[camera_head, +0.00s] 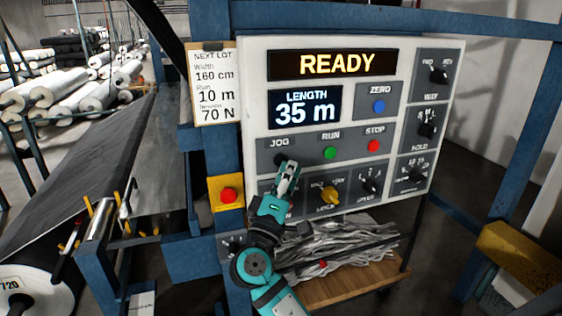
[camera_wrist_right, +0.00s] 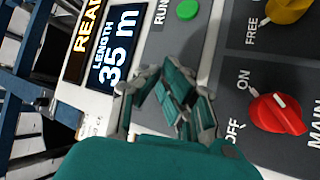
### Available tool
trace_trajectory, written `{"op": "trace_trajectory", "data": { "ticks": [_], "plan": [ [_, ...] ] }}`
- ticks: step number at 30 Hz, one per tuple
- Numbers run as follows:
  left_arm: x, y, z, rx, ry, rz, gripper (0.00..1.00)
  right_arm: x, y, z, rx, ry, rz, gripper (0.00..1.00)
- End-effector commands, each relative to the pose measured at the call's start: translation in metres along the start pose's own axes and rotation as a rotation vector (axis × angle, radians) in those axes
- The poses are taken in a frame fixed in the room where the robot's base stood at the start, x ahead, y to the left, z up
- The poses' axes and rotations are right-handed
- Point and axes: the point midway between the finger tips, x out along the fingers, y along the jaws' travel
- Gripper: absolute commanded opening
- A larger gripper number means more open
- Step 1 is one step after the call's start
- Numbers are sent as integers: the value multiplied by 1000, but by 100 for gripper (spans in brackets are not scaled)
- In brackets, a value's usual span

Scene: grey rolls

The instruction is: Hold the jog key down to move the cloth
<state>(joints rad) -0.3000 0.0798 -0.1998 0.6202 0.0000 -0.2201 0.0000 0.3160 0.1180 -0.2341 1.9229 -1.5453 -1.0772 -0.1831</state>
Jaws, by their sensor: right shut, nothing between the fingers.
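The white control panel (camera_head: 400,60) shows READY and LENGTH 35 m. The black jog key (camera_head: 280,159) sits under the JOG label at the panel's left, partly covered by my right gripper's tips. My right gripper (camera_head: 289,166) is shut and empty, its tips at the key; I cannot tell whether they touch it. In the wrist view the gripper (camera_wrist_right: 165,85) is in front of the panel and the jog key is hidden. The dark grey cloth (camera_head: 75,150) runs down the machine at the left. My left gripper is not in view.
A green run button (camera_head: 330,153), red stop button (camera_head: 373,146) and yellow knob (camera_head: 329,196) are close by. A red main switch (camera_wrist_right: 278,113) shows in the wrist view. A red emergency button (camera_head: 229,194) is left of the panel. Blue frame posts (camera_head: 525,130) flank it.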

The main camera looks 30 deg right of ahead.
Motion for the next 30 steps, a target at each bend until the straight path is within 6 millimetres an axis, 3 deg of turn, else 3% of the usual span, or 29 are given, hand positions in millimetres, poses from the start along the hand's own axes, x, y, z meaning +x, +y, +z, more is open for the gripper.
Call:
{"op": "trace_trajectory", "data": {
  "ticks": [6, 30],
  "plan": [
    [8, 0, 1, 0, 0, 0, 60, 4, -4, -3, 1, 0, 0, 0],
    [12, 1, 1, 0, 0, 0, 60, 8, -7, -6, 0, 0, -1, 0]
  ]
}}
